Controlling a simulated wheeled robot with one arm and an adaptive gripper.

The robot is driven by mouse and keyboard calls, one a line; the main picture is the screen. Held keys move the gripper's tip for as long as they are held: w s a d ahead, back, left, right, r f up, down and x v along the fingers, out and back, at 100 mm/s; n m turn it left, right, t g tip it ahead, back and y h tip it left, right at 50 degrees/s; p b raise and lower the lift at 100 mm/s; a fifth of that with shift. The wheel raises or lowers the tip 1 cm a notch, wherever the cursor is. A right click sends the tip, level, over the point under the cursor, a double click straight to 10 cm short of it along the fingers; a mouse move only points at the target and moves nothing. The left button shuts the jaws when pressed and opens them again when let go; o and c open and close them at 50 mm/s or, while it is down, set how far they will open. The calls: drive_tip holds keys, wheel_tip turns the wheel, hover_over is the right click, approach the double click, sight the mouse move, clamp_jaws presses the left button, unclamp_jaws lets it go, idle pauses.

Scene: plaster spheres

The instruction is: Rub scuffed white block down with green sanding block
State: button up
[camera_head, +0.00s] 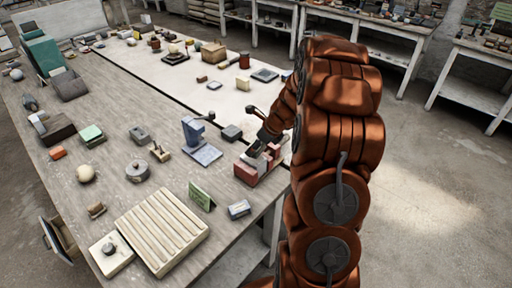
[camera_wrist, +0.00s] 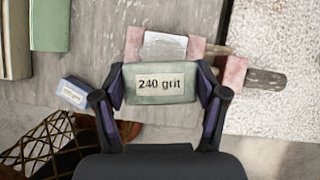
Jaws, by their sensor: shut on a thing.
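The green sanding block (camera_wrist: 160,83), labelled "240 grit", is between the two fingers of my gripper (camera_wrist: 160,88) in the wrist view. My gripper is shut on it. The scuffed white block (camera_wrist: 165,45) shows just beyond the sanding block, between the pinkish-red jaws of a vise (camera_wrist: 233,72). Its near part is hidden by the sanding block. I cannot tell whether the two blocks touch. In the head view the red vise (camera_head: 247,173) is at the table's right edge, with my gripper (camera_head: 258,148) over it. The white block is hard to make out there.
A blue press (camera_head: 196,135) stands left of the vise. A slatted rack (camera_head: 160,230) fills the near table. Several small objects crowd the far part.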

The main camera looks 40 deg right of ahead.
drive_tip(key=shift+r, duration=0.1)
drive_tip(key=shift+r, duration=1.9)
